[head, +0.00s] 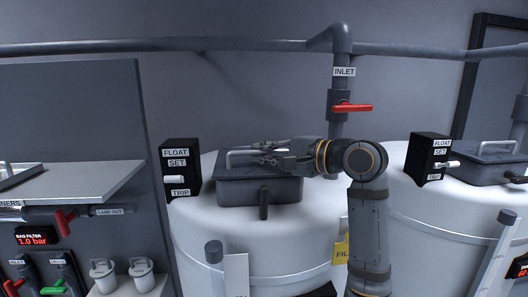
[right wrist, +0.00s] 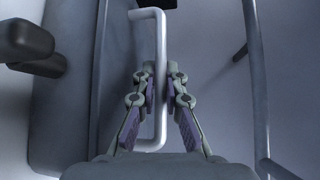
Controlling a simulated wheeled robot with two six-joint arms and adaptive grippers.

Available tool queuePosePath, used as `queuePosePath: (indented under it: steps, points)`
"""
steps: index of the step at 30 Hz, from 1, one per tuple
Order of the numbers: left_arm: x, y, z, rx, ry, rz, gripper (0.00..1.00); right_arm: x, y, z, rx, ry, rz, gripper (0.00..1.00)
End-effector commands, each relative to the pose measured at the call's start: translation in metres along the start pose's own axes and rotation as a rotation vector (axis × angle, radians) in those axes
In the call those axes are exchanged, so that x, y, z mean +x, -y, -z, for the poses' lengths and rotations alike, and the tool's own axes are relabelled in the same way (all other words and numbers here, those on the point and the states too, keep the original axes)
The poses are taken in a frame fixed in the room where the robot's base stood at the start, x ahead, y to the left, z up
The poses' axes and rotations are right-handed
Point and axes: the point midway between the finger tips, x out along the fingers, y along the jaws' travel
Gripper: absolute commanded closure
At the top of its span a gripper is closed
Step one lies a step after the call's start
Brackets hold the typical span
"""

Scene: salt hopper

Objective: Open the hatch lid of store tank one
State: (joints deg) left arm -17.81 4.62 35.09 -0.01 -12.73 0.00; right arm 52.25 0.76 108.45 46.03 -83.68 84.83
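The dark grey hatch lid (head: 240,192) sits flat on top of the white middle tank (head: 255,240) and looks closed. No tank number is readable. The lid's pale bar handle (head: 240,153) also shows in the right wrist view (right wrist: 161,45), running upright between the fingers. My right gripper (head: 262,152) reaches in from the right above the lid. In the right wrist view its fingertips (right wrist: 161,78) flank the bar closely and look shut on it. A dark latch or knob (head: 263,204) hangs at the lid's front. My left gripper is out of view.
A black float box (head: 180,170) stands left of the lid. An inlet pipe (head: 337,95) with a red valve handle (head: 352,107) rises behind my right arm. A second tank (head: 420,200) with its own lid (head: 490,160) is on the right. A grey panel (head: 75,100) with a shelf stands left.

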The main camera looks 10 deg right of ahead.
Motion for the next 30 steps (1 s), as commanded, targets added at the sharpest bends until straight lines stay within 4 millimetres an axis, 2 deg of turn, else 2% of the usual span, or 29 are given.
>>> queuePosePath:
  steps: [10, 17, 23, 30]
  points:
    - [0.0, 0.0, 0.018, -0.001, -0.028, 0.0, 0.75, 0.0, -0.001, 0.0, 0.001, 0.0, -0.003, 1.0]
    - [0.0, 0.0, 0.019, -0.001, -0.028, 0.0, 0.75, 0.0, 0.003, 0.0, 0.011, 0.0, -0.014, 1.0]
    - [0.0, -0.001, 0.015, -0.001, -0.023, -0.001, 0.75, 0.0, 0.012, 0.0, 0.042, -0.001, -0.043, 1.0]
    - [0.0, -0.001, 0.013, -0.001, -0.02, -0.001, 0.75, 0.002, 0.039, 0.002, 0.145, -0.002, -0.144, 1.0]
